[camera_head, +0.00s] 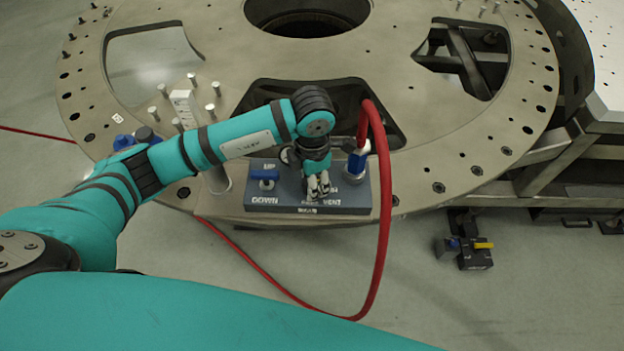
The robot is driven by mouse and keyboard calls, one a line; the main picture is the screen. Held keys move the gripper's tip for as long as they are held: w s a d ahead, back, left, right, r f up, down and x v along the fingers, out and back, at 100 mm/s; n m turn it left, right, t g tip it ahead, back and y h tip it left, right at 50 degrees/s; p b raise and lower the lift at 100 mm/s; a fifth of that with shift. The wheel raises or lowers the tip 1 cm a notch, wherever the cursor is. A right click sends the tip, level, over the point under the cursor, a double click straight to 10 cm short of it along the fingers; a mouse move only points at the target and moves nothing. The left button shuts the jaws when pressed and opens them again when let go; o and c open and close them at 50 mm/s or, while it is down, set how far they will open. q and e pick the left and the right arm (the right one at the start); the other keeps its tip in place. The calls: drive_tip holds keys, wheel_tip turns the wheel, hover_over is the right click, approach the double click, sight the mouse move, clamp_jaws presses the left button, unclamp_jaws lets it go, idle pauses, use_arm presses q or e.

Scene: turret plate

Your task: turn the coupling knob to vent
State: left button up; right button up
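A dark control box (285,197) stands at the near edge of the turret plate (250,52). Its left part has a blue lever (265,176) between the labels UP and DOWN. A label ending in VENT is on its front right part, partly hidden. My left gripper (318,188) points down at the middle of the box, just above that label. Its fingertips look close together; whether they touch or hold a knob cannot be told. The coupling knob is not clearly visible and may be behind the gripper. My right gripper is not in view.
A red hose (384,220) loops from a blue fitting (357,162) at the box's right end down to the floor. Metal pins (216,88) stand on the plate behind my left arm. A black device with a yellow part (476,256) is at lower right.

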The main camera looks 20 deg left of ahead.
use_arm(q)
drive_tip(key=shift+f+m+b, duration=0.15)
drive_tip(key=shift+m+b, duration=0.25)
drive_tip(key=shift+b, duration=0.15)
drive_tip(key=m+b, duration=0.6)
drive_tip(key=b, duration=0.4)
drive_tip(key=shift+f, duration=0.1)
drive_tip(key=shift+r+m+b, duration=0.25)
drive_tip(key=shift+m+b, duration=0.75)
drive_tip(key=shift+m, duration=0.1)
drive_tip(key=o, duration=1.2)
wheel_tip(320, 180, up, 12)
drive_tip(key=shift+s, duration=0.1)
